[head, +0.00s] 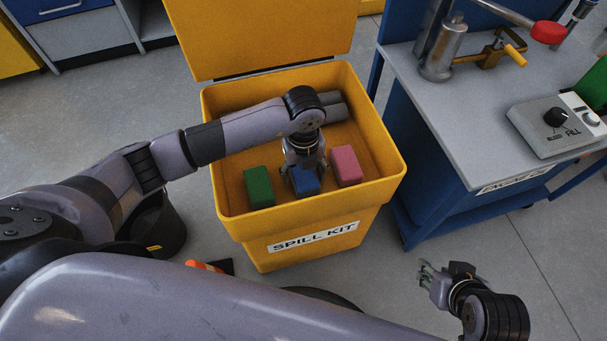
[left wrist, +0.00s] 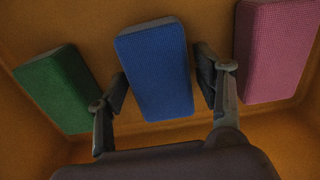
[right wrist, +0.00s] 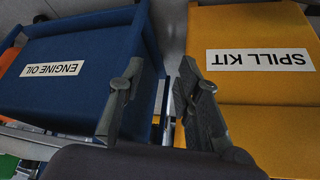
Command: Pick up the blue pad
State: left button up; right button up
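The blue pad (head: 304,182) lies in the yellow spill kit bin (head: 226,222), between a green pad (head: 259,187) and a pink pad (head: 346,166). My left gripper (head: 304,168) reaches down into the bin over the blue pad. In the left wrist view the blue pad (left wrist: 156,70) sits between the two spread fingers of my left gripper (left wrist: 163,88), with small gaps at its sides. The left gripper is open. My right gripper (head: 432,275) is outside the bin to the lower right, and its fingers stand apart and empty in the right wrist view (right wrist: 158,95).
The bin's lid (head: 262,35) stands open at the back. Grey rolls (head: 332,106) lie at the bin's far end. A blue cart (head: 428,165) with a grey top stands to the right, bearing a metal cylinder (head: 441,50) and a control box (head: 560,122). Floor between bin and cart is clear.

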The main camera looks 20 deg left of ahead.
pick_arm(q)
jog(key=c, duration=0.8)
jog(key=shift+r, duration=0.1)
